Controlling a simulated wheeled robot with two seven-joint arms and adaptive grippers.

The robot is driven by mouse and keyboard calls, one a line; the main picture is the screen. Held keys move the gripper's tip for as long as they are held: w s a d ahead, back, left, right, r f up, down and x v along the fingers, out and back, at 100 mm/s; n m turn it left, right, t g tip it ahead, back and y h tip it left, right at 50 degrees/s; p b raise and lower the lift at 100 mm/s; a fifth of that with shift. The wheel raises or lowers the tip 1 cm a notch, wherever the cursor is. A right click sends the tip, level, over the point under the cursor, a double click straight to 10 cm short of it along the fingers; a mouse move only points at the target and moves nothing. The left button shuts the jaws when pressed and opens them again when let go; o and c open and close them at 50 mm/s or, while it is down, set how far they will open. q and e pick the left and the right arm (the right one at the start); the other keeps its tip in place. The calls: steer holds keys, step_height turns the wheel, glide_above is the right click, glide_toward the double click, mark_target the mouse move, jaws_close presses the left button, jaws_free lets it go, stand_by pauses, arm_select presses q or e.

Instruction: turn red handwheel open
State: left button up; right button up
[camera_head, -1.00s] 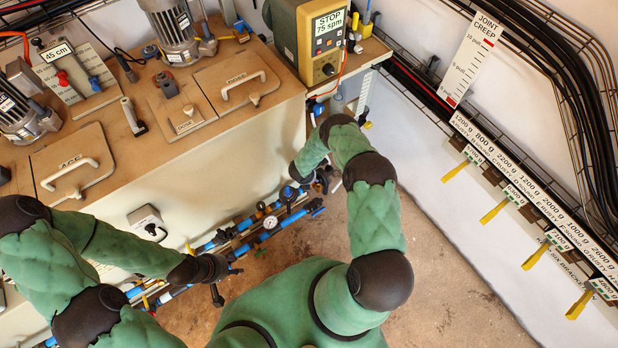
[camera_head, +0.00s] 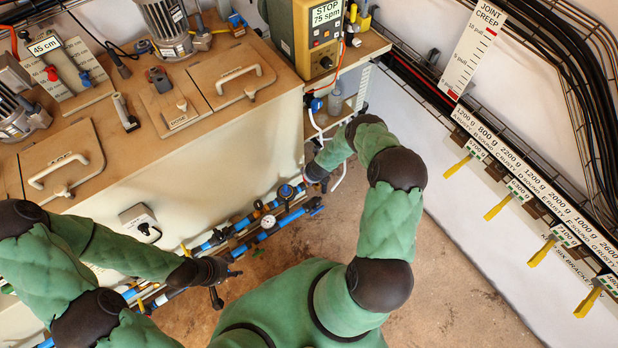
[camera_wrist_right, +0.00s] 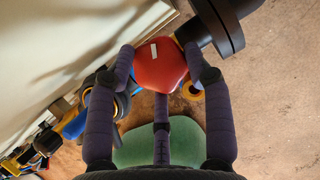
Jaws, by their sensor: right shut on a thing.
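The red handwheel (camera_wrist_right: 161,68) shows in the right wrist view, with a small white mark on its top. My right gripper (camera_wrist_right: 159,52) is shut on it, with dark fingers at its left and right sides and a third finger below it. In the head view the right gripper (camera_head: 317,173) is at the end of the bench, mostly hidden by my arm, and the handwheel cannot be seen there.
Blue pipes with gauges (camera_head: 268,222) run along the bench's front. The bench (camera_head: 190,150) carries motors, lidded hatches and a controller (camera_head: 318,40) reading STOP 75 spm. A wall rail with yellow-tagged labels (camera_head: 500,207) is at the right. Brown floor (camera_head: 440,290) lies open between.

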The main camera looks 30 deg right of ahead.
steer(key=n, duration=0.1)
steer(key=n+y+b, duration=0.1)
steer(key=n, duration=0.2)
steer(key=shift+w+d+r+n+y, duration=0.15)
steer(key=shift+w+d+n+y, duration=0.15)
steer(key=shift+n, duration=0.1)
steer(key=shift+a, duration=0.1)
stand_by(0.3)
steer(key=o, duration=1.1)
steer(key=shift+a+n, duration=0.1)
steer(key=shift+n, duration=0.2)
steer(key=shift+o, duration=0.2)
steer(key=shift+s, duration=0.15)
steer(key=shift+s+r, duration=0.1)
steer(key=shift+r, duration=0.3)
steer(key=v, duration=1.1)
steer(key=shift+d, duration=0.2)
